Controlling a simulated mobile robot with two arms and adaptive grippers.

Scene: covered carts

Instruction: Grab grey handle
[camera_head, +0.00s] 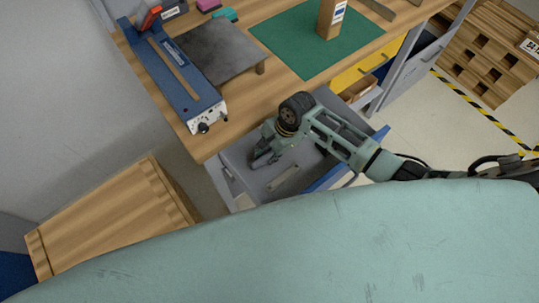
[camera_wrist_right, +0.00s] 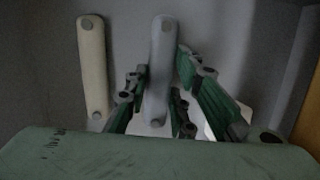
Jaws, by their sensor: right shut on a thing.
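The grey handle (camera_wrist_right: 162,62) is a long rounded bar with a round dark cap at its end. In the right wrist view it stands between the green-sided fingers of my right gripper (camera_wrist_right: 160,85), which is shut on it. A cream handle (camera_wrist_right: 93,65) of similar shape lies to its left, apart from the fingers. In the head view my right gripper (camera_head: 262,157) reaches down into an open grey drawer (camera_head: 232,158) below the bench edge. The cream handle (camera_head: 284,179) shows there on the grey floor. The grey handle is hard to make out in the head view. My left gripper is not seen.
A wooden crate (camera_head: 105,215) stands at left. Open floor (camera_head: 425,125) lies at right.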

